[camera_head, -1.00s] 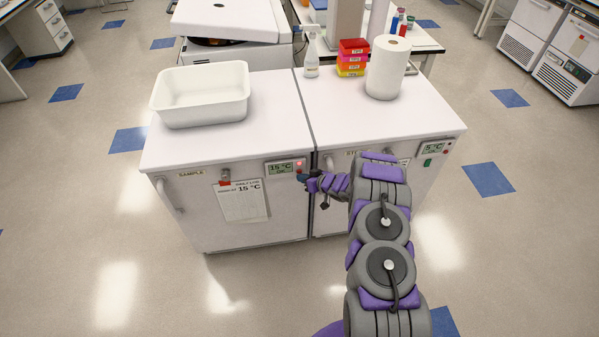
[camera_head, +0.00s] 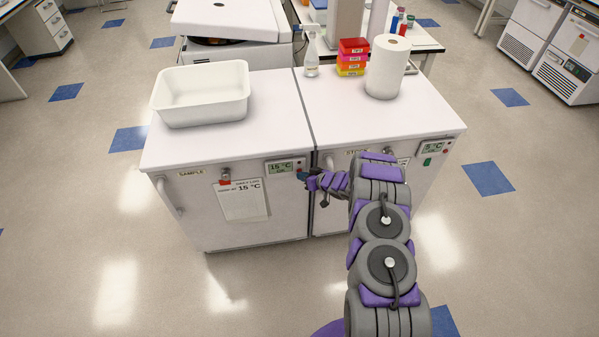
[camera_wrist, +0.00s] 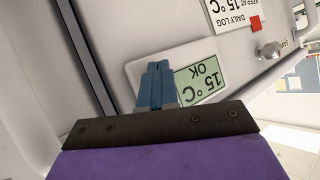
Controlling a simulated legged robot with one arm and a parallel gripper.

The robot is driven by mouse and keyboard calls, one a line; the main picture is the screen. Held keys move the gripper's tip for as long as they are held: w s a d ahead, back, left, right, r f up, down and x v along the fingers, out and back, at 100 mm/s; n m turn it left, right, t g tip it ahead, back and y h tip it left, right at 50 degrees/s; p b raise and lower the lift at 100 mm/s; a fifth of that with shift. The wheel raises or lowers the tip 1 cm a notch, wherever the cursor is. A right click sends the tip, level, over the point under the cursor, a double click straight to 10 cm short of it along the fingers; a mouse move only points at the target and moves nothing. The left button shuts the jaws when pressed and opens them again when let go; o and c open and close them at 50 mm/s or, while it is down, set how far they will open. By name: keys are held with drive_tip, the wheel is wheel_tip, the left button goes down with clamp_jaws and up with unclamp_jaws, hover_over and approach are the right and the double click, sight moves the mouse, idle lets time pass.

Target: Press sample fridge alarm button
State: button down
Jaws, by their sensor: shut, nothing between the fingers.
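The sample fridge (camera_head: 205,218) is the left white unit, with a "SAMPLE" label at its upper left. Its display panel (camera_head: 281,168) sits at the upper right of the front and reads 15 °C. In the wrist view the display (camera_wrist: 202,80) appears upside down and reads "15 °C OK". My gripper (camera_head: 303,176) is at the right end of this panel, with its blue fingers (camera_wrist: 158,82) shut and empty. The fingertips are at or very near the panel face; contact cannot be told. The alarm button is not visible, and the fingers cover part of the panel.
The stock fridge (camera_head: 400,118) stands close on the right with its own 5 °C display (camera_head: 433,147). A white tub (camera_head: 202,95), a bottle (camera_head: 311,58), stacked coloured boxes (camera_head: 352,58) and a paper roll (camera_head: 387,68) stand on top. The floor in front is clear.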

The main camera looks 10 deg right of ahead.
idle(0.5)
drive_tip(key=shift+s+p, duration=0.4)
drive_tip(key=shift+s, duration=0.3)
drive_tip(key=shift+s, duration=0.1)
drive_tip(key=shift+s+p, duration=0.9)
drive_tip(key=shift+s, duration=1.5)
